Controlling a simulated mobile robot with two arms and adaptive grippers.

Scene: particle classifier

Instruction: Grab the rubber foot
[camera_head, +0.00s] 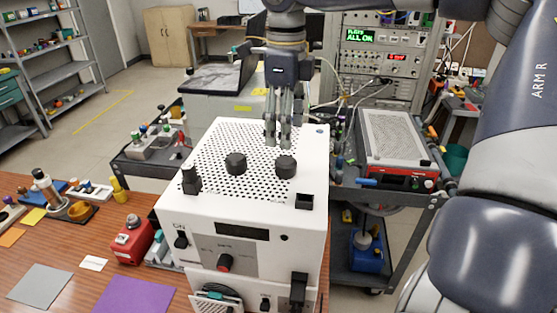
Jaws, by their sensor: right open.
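The white box (252,196) has a perforated top. Two round black knob-like pieces stand on it, one near the middle (236,163) and one to its right (286,167); they look like rubber feet, but I cannot tell which one is meant. My right gripper (277,138) comes down from the top of the view, fingers pointing down, open and with nothing visible between them. Its fingertips are just behind and above the right-hand round piece, seemingly apart from it. My left gripper is not in view.
Black corner pieces (191,180) and (304,201) stick up at the box's front edge. A red device (132,240) and small tools lie on the wooden table (60,245) at left. A cart with a perforated instrument (395,145) stands at right. My right arm fills the right side.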

